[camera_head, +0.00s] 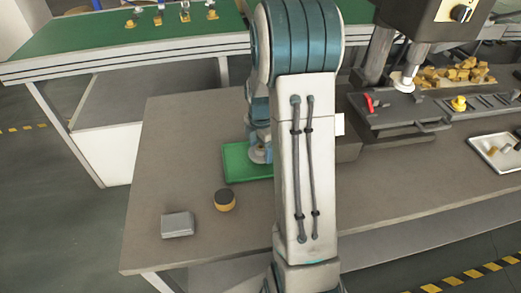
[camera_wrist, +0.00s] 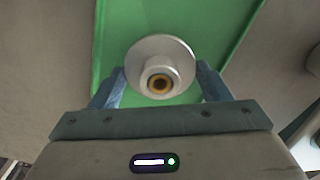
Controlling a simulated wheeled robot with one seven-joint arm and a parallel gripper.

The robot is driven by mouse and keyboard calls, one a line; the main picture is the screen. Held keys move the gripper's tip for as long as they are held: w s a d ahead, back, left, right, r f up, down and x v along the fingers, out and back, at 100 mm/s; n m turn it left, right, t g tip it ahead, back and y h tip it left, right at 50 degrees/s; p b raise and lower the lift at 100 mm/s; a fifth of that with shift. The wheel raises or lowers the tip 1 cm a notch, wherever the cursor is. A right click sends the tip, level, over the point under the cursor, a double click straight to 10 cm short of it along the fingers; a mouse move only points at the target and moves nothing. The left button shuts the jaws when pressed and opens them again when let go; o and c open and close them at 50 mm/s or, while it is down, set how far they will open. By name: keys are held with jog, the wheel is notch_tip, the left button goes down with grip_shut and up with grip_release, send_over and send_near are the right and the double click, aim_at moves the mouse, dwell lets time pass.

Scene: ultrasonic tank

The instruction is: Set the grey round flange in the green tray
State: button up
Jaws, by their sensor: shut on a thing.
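The grey round flange (camera_wrist: 160,55) shows in the wrist view, a pale disc with a raised hub and a brass-coloured centre. My gripper (camera_wrist: 160,82) is shut on it, one finger at each side. The flange is over the green tray (camera_wrist: 222,20); I cannot tell whether it touches the tray floor. In the head view the green tray (camera_head: 234,163) lies on the brown table, partly hidden behind my arm. The flange shows there only as a small grey shape (camera_head: 258,155) at the tray's right part, by my gripper.
A grey block (camera_head: 177,225) and a black and yellow round piece (camera_head: 225,200) stand on the table (camera_head: 165,130) left of my arm. A machine with a vise (camera_head: 400,112) and a white tray (camera_head: 497,152) are at the right. A green conveyor (camera_head: 120,35) runs behind.

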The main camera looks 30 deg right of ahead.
jog(key=shift+f, duration=0.8)
jog(key=shift+f, duration=0.2)
jog(key=o, duration=1.1)
jog(key=shift+r, duration=0.15)
